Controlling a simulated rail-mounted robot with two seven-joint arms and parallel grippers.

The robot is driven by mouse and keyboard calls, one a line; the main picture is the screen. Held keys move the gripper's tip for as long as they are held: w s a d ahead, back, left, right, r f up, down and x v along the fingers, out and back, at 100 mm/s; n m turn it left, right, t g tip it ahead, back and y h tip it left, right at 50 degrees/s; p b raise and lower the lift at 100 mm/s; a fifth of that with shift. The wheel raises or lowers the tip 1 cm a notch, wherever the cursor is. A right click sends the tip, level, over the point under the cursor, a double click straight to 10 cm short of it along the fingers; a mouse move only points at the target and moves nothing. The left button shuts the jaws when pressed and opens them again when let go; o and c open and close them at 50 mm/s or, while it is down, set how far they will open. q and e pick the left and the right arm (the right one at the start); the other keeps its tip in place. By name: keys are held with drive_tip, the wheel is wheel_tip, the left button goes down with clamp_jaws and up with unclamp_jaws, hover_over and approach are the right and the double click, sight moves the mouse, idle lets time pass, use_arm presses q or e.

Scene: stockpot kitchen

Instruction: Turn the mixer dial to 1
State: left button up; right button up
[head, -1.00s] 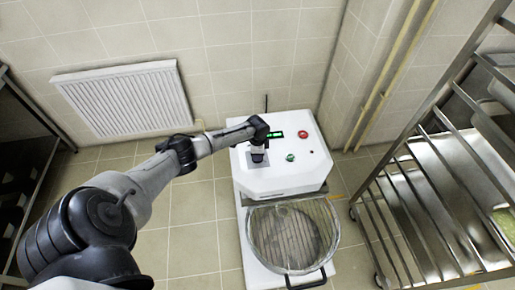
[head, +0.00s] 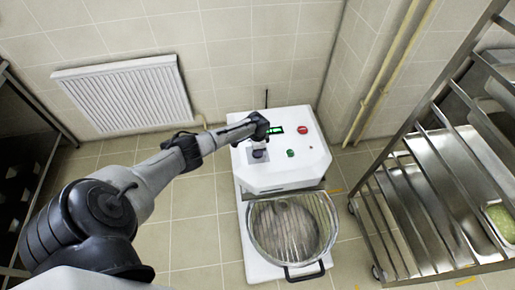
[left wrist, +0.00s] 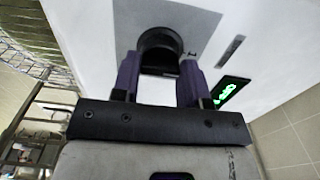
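The mixer dial (left wrist: 160,48) is a dark round knob on a grey square plate on the white mixer housing. In the head view the left gripper (head: 258,143) comes down over the plate on the mixer's top (head: 285,173) and hides most of the dial. The dial's pointer and numbers cannot be read. My right gripper is not in view.
A lit green display (left wrist: 230,92), a red button (head: 302,129) and a green button (head: 291,153) sit near the dial. A wire-guarded bowl (head: 292,228) is in front. A metal rack (head: 430,190) stands right; a radiator (head: 125,92) is on the wall.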

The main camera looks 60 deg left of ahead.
use_arm(q)
drive_tip(key=o, duration=0.5)
drive_tip(key=shift+c, duration=0.2)
wheel_tip(320, 180, up, 14)
drive_tip(key=p, duration=0.3)
drive_tip(key=shift+f, duration=0.1)
idle(0.5)
